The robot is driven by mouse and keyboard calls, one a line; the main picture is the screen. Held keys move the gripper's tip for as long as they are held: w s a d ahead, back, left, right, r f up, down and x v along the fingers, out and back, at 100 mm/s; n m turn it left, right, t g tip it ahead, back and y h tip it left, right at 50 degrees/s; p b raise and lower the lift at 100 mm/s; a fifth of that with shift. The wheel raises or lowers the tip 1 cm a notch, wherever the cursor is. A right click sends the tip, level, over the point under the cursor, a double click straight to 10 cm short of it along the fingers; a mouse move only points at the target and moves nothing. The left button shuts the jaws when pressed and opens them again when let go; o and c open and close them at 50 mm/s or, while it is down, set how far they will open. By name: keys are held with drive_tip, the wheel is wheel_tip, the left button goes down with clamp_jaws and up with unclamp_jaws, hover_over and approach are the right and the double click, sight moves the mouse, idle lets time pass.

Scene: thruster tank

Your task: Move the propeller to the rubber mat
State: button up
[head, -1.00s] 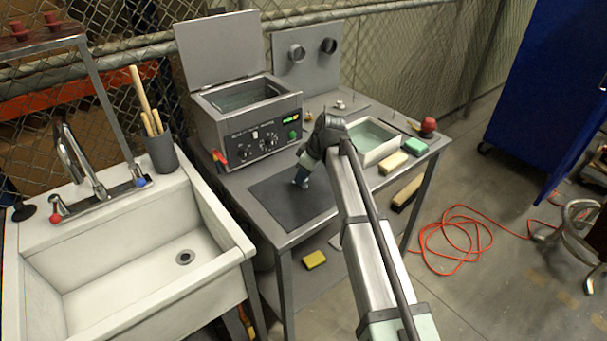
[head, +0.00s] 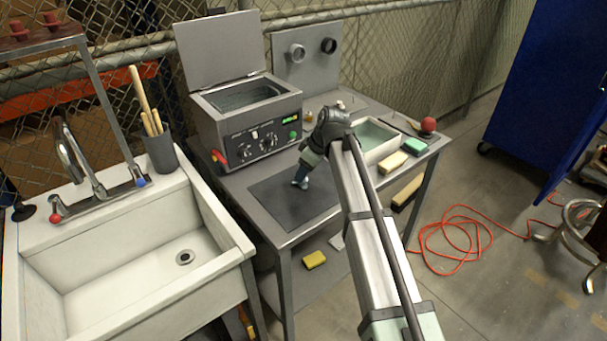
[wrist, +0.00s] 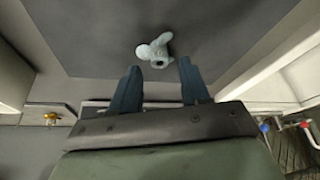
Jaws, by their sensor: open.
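The propeller (wrist: 155,50) is small, pale blue-grey and lobed, with a round hub hole. In the wrist view it lies on the dark rubber mat (wrist: 230,25), just beyond my fingertips. My gripper (wrist: 158,70) is open, its two dark blue fingers apart with nothing between them. In the head view my gripper (head: 301,184) points down low over the mat (head: 275,207), which lies at the front of the grey bench. The propeller cannot be told apart from the fingers there.
A cleaning tank (head: 248,122) with a raised lid stands behind the mat. A pale water tray (head: 376,140) and sponges (head: 392,162) lie to the right. A white sink (head: 130,255) is at the left. The mat's front left part is bare.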

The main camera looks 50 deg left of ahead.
drive_tip(key=v, duration=1)
